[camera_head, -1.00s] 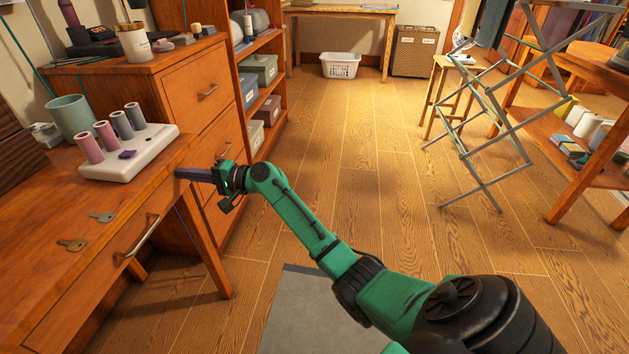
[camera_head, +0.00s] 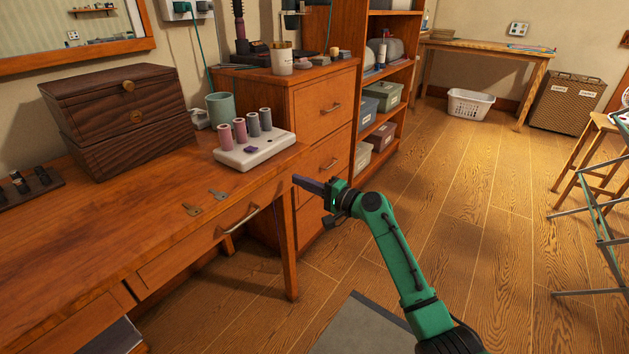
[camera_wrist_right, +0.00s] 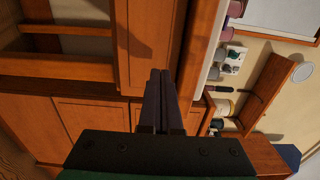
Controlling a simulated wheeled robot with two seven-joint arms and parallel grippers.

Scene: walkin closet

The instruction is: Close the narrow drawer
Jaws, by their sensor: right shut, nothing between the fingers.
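The wooden desk (camera_head: 110,225) at left has a wide front drawer (camera_head: 190,250) with a metal bar handle (camera_head: 241,219); its front looks about flush with the desk. At the lower left corner, a part under the desk (camera_head: 118,338) juts out, cut off by the frame; I cannot tell if it is the narrow drawer pulled out. My right gripper (camera_head: 297,180) is shut and empty, its dark fingers pointing left near the desk's right front corner. In the wrist view the closed fingers (camera_wrist_right: 161,88) show against wooden fronts. My left gripper is not in view.
A drawer chest (camera_head: 318,105) stands behind the gripper, beside an open shelf with boxes (camera_head: 383,95). A spool holder (camera_head: 258,150), two keys (camera_head: 193,209) and a dark wooden box (camera_head: 120,110) are on the desk. A grey mat (camera_head: 360,328) lies on open floor.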

